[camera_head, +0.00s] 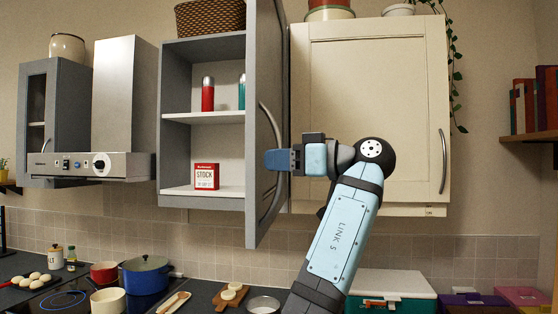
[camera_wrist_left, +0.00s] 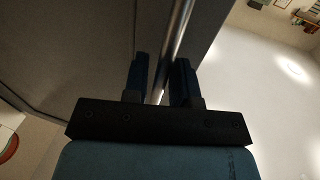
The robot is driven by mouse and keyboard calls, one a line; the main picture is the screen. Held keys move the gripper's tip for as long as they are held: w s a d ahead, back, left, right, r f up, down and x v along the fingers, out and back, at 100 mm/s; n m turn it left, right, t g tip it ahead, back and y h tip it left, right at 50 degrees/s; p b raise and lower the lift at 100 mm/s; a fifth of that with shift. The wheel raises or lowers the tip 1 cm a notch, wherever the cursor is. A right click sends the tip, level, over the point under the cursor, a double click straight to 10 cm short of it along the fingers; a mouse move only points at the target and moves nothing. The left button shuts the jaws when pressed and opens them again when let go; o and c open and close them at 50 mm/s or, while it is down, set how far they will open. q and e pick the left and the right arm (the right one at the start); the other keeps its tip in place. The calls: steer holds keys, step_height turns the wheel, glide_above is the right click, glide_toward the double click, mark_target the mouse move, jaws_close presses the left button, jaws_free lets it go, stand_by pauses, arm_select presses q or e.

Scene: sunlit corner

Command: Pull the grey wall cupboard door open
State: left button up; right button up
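The grey wall cupboard (camera_head: 203,49) is in the middle left of the head view. Its grey door (camera_head: 265,60) stands swung wide open towards me, seen nearly edge-on, and the shelves show. The curved metal handle (camera_head: 277,199) is on the door's right-hand face. My left gripper (camera_head: 277,160) is at the handle's middle. In the left wrist view, the handle bar (camera_wrist_left: 183,25) runs between the two fingers of my left gripper (camera_wrist_left: 160,80). The fingers are apart, with a dark gap beside the bar. Firm contact cannot be made out. My right gripper is in neither view.
A closed cream cupboard (camera_head: 370,100) hangs just right of the door, behind my arm. A red bottle (camera_head: 208,94) and stock box (camera_head: 206,176) stand inside the grey cupboard. A range hood (camera_head: 120,110) is to its left. A blue pot (camera_head: 146,275) stands on the counter below.

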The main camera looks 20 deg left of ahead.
arm_select(q)
steer(key=d, duration=0.7)
steer(key=shift+s+d+p, duration=0.15)
steer(key=shift+s+p, duration=0.2)
